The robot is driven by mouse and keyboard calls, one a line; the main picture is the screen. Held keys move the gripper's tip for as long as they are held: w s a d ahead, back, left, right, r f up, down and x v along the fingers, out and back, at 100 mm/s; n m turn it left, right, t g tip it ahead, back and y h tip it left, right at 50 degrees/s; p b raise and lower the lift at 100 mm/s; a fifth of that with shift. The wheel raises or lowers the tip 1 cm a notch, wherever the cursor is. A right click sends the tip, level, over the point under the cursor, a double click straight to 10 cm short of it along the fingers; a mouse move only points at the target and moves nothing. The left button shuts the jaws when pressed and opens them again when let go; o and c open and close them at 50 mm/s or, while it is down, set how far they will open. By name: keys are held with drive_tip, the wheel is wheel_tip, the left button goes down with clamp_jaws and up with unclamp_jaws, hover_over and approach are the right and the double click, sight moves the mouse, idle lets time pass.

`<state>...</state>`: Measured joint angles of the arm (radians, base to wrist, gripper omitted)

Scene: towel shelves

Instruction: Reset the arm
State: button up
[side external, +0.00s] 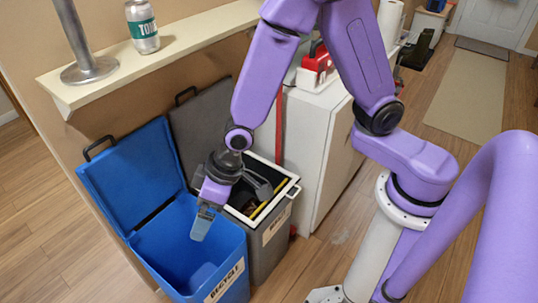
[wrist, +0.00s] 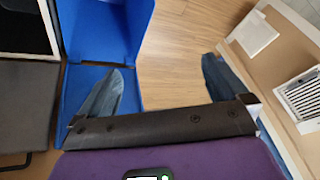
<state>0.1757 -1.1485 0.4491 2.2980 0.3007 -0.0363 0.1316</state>
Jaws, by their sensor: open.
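My gripper (side external: 201,226) hangs at the end of my purple arm, pointing down over the open blue recycling bin (side external: 228,284). In the wrist view, its two dark blue-grey fingers (wrist: 165,88) stand wide apart with nothing between them. The left finger overlaps the blue bin (wrist: 105,32) in that view, and the right finger lies over wood floor and the edge of a tan surface. The bin's blue lid (side external: 132,177) is raised against the wall. A paler blue shape shows low inside the bin, but I cannot tell what it is.
A grey bin (side external: 268,258) with a white rim and raised lid stands beside the blue one. A shelf (side external: 190,42) above holds a can (side external: 142,27) and a metal post. A white cabinet (side external: 318,150) with a red box (side external: 318,62) stands behind my arm. Floor is clear at left.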

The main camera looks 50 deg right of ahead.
drive_tip(key=s+d+r+n+g+h, duration=0.1)
drive_tip(key=s+d+r+n, duration=0.1)
drive_tip(key=s+d+r, duration=0.2)
drive_tip(key=s+d+r+n+g+h, duration=0.1)
drive_tip(key=s+d+r+n, duration=0.1)
drive_tip(key=s+d+r, duration=0.2)
drive_tip(key=s+d+r+n+h, duration=0.1)
drive_tip(key=s+d+r, duration=0.3)
drive_tip(key=s+d, duration=0.5)
drive_tip(key=d+n, duration=0.1)
drive_tip(key=d, duration=0.4)
drive_tip(key=shift+s+g+h, duration=0.2)
drive_tip(key=shift+g+h, duration=0.1)
drive_tip(key=shift+g, duration=0.1)
